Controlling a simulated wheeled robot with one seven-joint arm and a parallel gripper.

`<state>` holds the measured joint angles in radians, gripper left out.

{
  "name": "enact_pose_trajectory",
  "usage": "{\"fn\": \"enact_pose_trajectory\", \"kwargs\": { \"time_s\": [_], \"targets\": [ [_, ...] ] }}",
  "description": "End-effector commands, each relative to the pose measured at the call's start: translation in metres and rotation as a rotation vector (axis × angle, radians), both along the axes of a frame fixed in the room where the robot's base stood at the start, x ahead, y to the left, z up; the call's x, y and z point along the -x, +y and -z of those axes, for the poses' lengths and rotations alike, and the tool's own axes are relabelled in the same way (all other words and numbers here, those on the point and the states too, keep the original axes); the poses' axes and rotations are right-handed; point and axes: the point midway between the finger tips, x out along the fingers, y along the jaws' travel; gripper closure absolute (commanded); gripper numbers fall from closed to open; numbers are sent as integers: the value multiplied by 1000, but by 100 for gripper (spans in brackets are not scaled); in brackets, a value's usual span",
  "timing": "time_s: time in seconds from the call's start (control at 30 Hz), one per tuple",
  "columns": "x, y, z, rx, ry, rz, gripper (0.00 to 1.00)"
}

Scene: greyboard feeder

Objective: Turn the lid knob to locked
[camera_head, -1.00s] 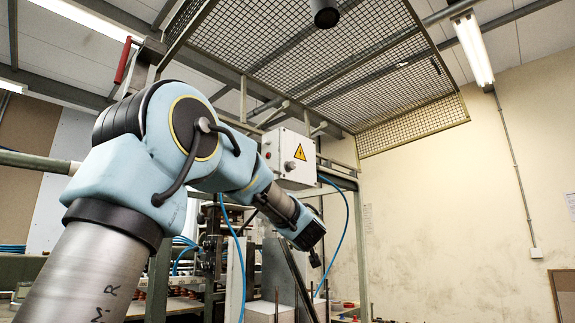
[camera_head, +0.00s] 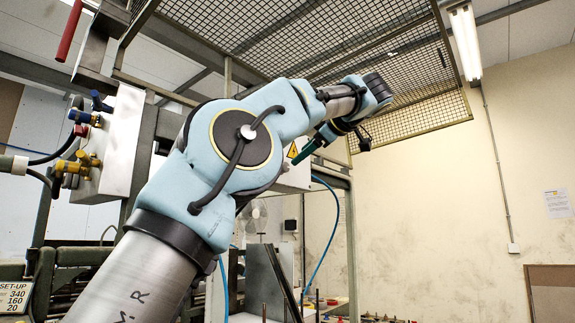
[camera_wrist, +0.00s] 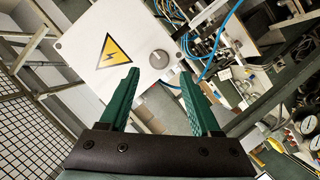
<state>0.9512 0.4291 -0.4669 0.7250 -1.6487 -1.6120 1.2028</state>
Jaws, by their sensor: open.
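A white box (camera_wrist: 98,38) with a yellow lightning warning triangle (camera_wrist: 115,52) fills the upper middle of the wrist view. A round grey knob (camera_wrist: 159,58) sits on the box's face near its right edge. My gripper (camera_wrist: 160,74) is open, its two green fingers spread, with the knob appearing between and just beyond the fingertips. Nothing is between the fingers. The gap to the knob cannot be told exactly. In the head view, my gripper (camera_head: 301,155) is in front of the white box (camera_head: 294,180), which my arm mostly hides; the knob is hidden there.
Blue hoses (camera_wrist: 212,45) run close to the box's right side. Wire mesh (camera_wrist: 25,128) lies to the left in the wrist view, and a mesh guard (camera_head: 400,70) hangs overhead. A metal cabinet with brass valves (camera_head: 112,145) stands left of my arm. Open wall is at right.

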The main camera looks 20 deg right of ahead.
Motion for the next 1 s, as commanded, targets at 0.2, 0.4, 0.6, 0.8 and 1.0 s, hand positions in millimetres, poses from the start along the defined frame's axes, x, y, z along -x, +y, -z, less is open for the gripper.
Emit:
{"fn": "enact_pose_trajectory", "kwargs": {
  "time_s": [0.2, 0.4, 0.6, 0.8, 1.0],
  "targets": [
    [-40, 9, 10, -1, -1, -4, 36],
    [-64, 13, 17, 0, -2, -4, 36],
    [-72, 14, 20, 0, -2, -1, 36],
    [-72, 14, 20, 0, -2, -1, 36],
    [-72, 14, 20, 0, -2, -1, 56]
  ]
}}
